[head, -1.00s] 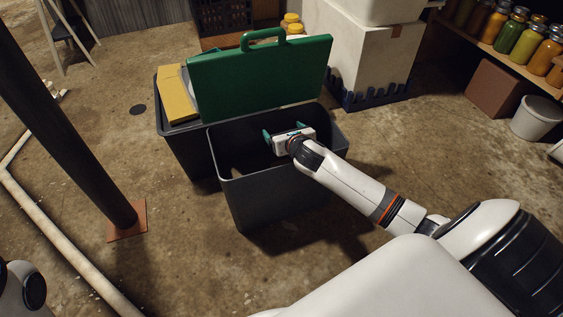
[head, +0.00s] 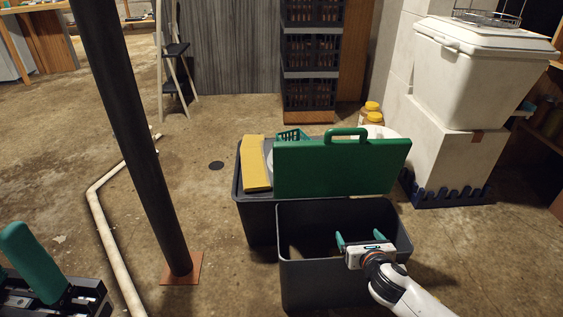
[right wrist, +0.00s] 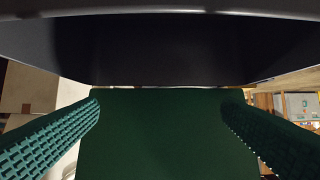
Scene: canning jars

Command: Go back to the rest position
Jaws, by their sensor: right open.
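My right gripper (head: 359,238) is over the open front dark grey bin (head: 335,285), at its right part. Its teal fingers are apart with nothing between them. In the right wrist view the fingers stand wide on both sides of the frame, with a green panel (right wrist: 165,135) beyond them and a dark wall across the top. My left gripper (head: 30,265) is at the lower left corner of the head view, partly cut off. One teal finger shows clearly; its opening cannot be judged.
A green lid with a handle (head: 340,168) stands upright behind the front bin. A black post (head: 135,140) and a white pipe (head: 106,235) are at left. A white cooler (head: 480,75) stands on boxes at right.

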